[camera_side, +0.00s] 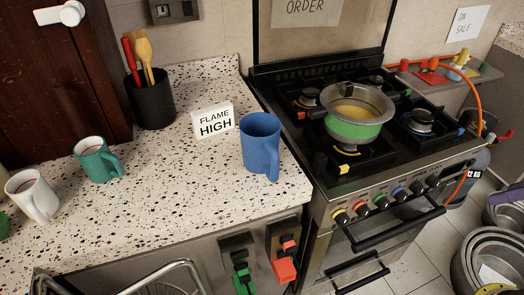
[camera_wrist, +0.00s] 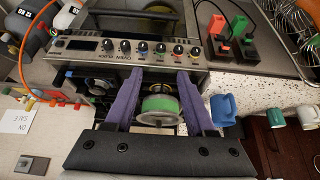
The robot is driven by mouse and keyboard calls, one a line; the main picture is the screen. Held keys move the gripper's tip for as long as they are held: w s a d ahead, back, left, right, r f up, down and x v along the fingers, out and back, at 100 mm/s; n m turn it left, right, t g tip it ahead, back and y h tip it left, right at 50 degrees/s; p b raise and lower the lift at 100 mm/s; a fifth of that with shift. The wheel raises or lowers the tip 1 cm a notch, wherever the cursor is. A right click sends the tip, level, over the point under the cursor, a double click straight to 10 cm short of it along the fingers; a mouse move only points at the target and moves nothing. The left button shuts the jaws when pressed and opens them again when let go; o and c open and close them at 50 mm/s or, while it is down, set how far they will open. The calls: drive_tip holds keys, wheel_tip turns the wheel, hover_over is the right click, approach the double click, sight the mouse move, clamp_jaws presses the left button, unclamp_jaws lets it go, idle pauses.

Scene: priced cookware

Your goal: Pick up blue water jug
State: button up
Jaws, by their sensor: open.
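The blue water jug (camera_side: 260,143) stands upright on the speckled counter near its right edge, beside the stove, with its handle toward the front. It also shows in the wrist view (camera_wrist: 223,109), just right of the right finger. My gripper (camera_wrist: 161,76) shows only in the wrist view; its purple fingers are spread wide and no object is held. The green pot (camera_wrist: 158,106) on the stove shows between the fingers, beyond them. The gripper is not beside the jug in the side view.
A "FLAME HIGH" sign (camera_side: 214,121) stands behind-left of the jug. Green (camera_side: 97,160) and white (camera_side: 33,195) mugs stand at left; a black utensil holder (camera_side: 150,99) is behind. The pot (camera_side: 355,120) sits on the stove. Counter between green mug and jug is clear.

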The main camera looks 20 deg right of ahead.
idle(0.3)
drive_tip(key=w+a+r+n+g+y, duration=0.2)
drive_tip(key=w+a+n+y, duration=0.3)
drive_tip(key=w+a+n, duration=0.35)
drive_tip(key=w+a+r+n+g+y, duration=0.1)
drive_tip(key=w+a+r+n+y, duration=0.3)
drive_tip(key=w+a+n, duration=0.45)
drive_tip(key=w+f+n+y, duration=0.1)
drive_tip(key=w+f+y, duration=0.35)
drive_tip(key=w, duration=0.25)
drive_tip(key=m, duration=0.2)
approach(274, 167)
drive_tip(key=a+f, duration=0.1)
drive_tip(key=w+a+f, duration=0.1)
drive_tip(key=a+f, duration=0.1)
drive_tip(key=shift+w+a, duration=0.2)
drive_tip(key=shift+a, duration=0.05)
drive_tip(key=shift+r+x, duration=0.2)
drive_tip(key=shift+x, duration=2.6)
drive_tip(key=shift+w, duration=0.2)
